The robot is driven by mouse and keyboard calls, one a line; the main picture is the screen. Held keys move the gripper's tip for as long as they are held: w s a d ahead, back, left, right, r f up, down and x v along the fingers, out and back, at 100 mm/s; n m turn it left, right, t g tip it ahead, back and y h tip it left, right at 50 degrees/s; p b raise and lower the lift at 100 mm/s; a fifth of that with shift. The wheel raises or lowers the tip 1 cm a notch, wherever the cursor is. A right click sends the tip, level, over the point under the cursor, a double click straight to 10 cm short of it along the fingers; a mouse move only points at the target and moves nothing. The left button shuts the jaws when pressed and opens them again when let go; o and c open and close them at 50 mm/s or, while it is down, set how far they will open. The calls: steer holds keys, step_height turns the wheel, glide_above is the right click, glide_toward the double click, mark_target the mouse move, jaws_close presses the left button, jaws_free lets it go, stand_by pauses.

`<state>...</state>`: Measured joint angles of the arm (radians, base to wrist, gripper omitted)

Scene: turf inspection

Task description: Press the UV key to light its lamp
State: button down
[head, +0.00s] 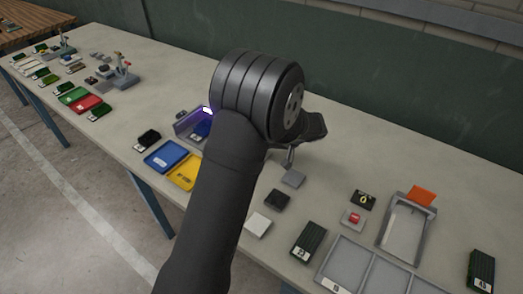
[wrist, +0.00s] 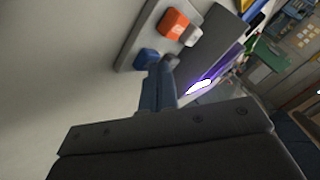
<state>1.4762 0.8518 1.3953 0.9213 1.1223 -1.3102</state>
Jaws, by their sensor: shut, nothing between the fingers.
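In the wrist view a pale grey key panel (wrist: 148,32) carries an orange key (wrist: 173,21), a white key (wrist: 193,37) and a blue key (wrist: 145,58). I cannot read any label on them. My gripper (wrist: 160,72) is shut and empty, its fingertips right by the blue key; I cannot tell whether they touch it. A lamp (wrist: 199,87) glows white-violet beside the panel. The glowing lamp (head: 207,110) also shows in the head view, on a grey housing (head: 187,121) left of my arm. My arm hides the gripper and panel there.
Blue (head: 166,156) and yellow (head: 185,172) trays lie at the table's front edge. A grey divided tray (head: 345,264), a grey frame with an orange flap (head: 421,195) and a red button (head: 353,217) stand to the right.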

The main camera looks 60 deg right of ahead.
stand_by(0.5)
steer(key=shift+r, duration=0.85)
steer(key=shift+r, duration=2.5)
steer(key=shift+f, duration=0.15)
step_height(320, 180, up, 4)
steer(key=shift+r, duration=0.1)
